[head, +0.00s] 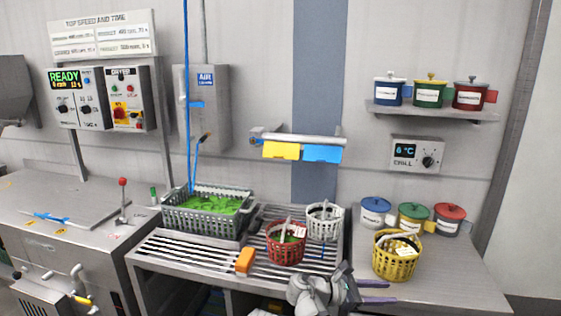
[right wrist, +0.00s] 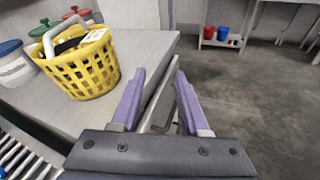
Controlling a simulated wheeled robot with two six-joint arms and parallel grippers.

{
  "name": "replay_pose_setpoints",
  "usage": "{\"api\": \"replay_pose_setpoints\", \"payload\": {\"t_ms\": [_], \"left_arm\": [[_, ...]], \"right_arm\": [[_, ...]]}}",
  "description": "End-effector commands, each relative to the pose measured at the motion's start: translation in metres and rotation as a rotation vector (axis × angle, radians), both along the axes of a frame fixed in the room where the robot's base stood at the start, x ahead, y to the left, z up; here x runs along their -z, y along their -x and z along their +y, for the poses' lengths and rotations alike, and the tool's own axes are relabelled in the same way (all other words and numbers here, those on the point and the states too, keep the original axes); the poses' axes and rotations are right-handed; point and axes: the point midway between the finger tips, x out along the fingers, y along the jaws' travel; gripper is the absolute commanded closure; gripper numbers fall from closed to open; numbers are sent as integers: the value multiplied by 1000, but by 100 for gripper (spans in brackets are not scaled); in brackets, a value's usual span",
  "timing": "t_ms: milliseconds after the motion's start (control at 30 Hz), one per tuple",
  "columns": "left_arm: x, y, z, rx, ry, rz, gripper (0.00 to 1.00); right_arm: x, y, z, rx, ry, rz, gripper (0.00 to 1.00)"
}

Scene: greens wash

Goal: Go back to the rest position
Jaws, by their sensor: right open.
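My right gripper (head: 372,291) is at the bottom of the head view, near the front edge of the right counter. Its purple fingers are apart with nothing between them, as the right wrist view (right wrist: 160,95) also shows. The yellow basket (head: 397,261) stands on the counter just beyond it, apart from the fingers. It also shows in the right wrist view (right wrist: 83,66), to the left of the fingers. My left gripper is not in view.
A slatted rack (head: 190,256) holds a grey crate (head: 208,224) of greens, a red basket (head: 285,250), a white basket (head: 323,228) and an orange block (head: 245,261). Lidded pots (head: 412,220) stand behind the yellow basket. Open floor (right wrist: 255,100) lies right of the counter.

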Motion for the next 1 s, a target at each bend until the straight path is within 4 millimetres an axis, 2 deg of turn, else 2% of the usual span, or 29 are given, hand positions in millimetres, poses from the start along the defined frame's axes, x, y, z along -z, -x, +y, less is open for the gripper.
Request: {"api": "replay_pose_setpoints", "payload": {"t_ms": [167, 333, 500, 600, 800, 1000], "left_arm": [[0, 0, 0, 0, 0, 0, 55], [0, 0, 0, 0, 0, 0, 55], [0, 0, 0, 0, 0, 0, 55], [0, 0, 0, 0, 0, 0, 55], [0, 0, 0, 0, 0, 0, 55], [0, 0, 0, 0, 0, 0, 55]], "right_arm": [[35, 12, -8, 60, -183, -125, 55], [79, 28, -8, 186, -429, -298, 55], [130, 51, 11, 452, -759, -541, 55], [148, 59, 27, 613, -903, -650, 55], [166, 70, 56, 889, -1091, -790, 55], [172, 77, 81, 1144, -1216, -883, 55]]}}
